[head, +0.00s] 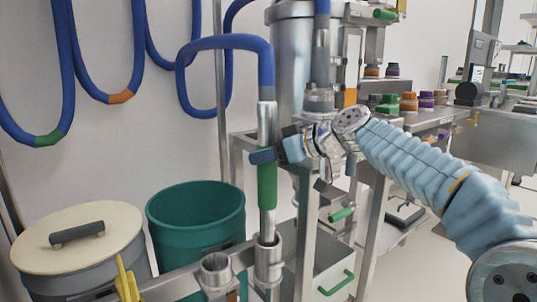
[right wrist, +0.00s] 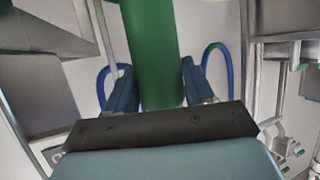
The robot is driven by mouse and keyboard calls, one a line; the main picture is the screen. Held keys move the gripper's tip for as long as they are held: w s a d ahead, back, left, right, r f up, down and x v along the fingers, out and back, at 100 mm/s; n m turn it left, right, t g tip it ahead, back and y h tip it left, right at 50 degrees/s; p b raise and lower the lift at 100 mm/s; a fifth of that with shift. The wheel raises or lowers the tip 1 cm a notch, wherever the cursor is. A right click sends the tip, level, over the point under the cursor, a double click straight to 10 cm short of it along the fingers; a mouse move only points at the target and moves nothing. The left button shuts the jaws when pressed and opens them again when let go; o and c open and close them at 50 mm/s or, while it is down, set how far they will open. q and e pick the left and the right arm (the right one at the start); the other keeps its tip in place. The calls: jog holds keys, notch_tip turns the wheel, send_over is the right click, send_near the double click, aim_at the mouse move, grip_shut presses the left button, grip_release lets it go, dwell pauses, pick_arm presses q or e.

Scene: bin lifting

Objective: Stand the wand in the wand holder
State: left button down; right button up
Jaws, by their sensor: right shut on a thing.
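The wand (head: 267,188) is a steel tube with a green grip, and a blue hose bends off its top. It stands about upright in the head view. My right gripper (head: 266,155) is shut on it near the top of the green grip. In the right wrist view the green grip (right wrist: 153,50) lies between the two blue fingers (right wrist: 155,92). The wand's lower end meets the mouth of the steel wand holder (head: 268,262); how deep it sits inside is hidden. My left gripper is not in view.
A second steel cup (head: 215,270) is on the same rail, left of the holder. A green open bin (head: 196,215) and a grey bin with a cream lid (head: 75,236) stand at left. A steel vessel (head: 293,60) and frame stand close behind the wand.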

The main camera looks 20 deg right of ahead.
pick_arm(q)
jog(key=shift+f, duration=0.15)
pick_arm(e)
jog(key=shift+f, duration=0.1)
dwell(0.4)
jog(key=o, duration=1.3)
jog(key=shift+o, duration=0.2)
jog(key=shift+f, duration=0.1)
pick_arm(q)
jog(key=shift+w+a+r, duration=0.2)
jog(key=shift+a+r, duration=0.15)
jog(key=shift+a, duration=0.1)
pick_arm(e)
jog(key=v, duration=1.3)
jog(key=shift+s+d+r, duration=0.25)
